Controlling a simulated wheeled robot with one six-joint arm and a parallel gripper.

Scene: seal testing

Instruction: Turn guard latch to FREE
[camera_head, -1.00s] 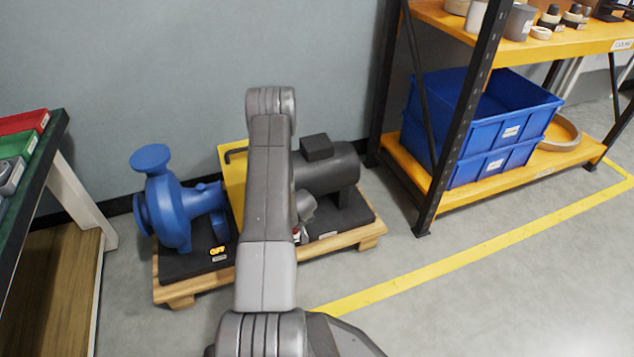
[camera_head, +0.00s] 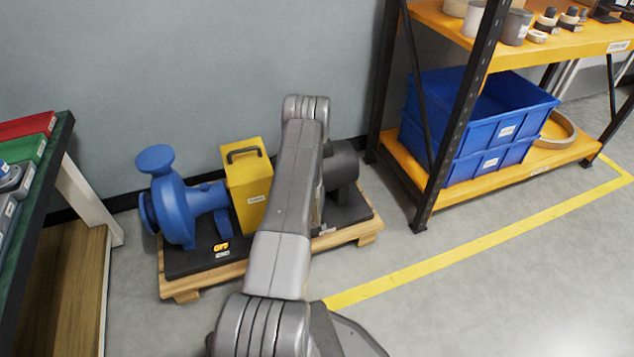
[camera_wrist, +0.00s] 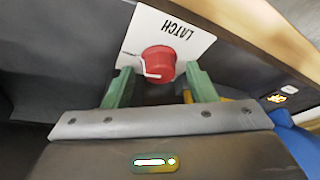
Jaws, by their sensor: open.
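The guard latch is a red round knob (camera_wrist: 158,62) with a white pointer line, on a white plate (camera_wrist: 187,30) that reads LATCH upside down in the wrist view. My gripper (camera_wrist: 160,88) is open, its two green fingers apart at the lower left and lower right of the knob. I cannot tell whether they touch it. In the head view my arm hides the gripper and the latch. The yellow guard (camera_head: 248,190), with a dark handle on top, stands between the blue pump (camera_head: 178,210) and the dark motor (camera_head: 342,168).
The pump set stands on a wooden pallet (camera_head: 240,270) by the wall. An orange lit OFF sign (camera_head: 221,246) is on its base. A shelf rack with blue crates (camera_head: 480,125) stands to the right. A table with trays (camera_head: 28,150) is at the left.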

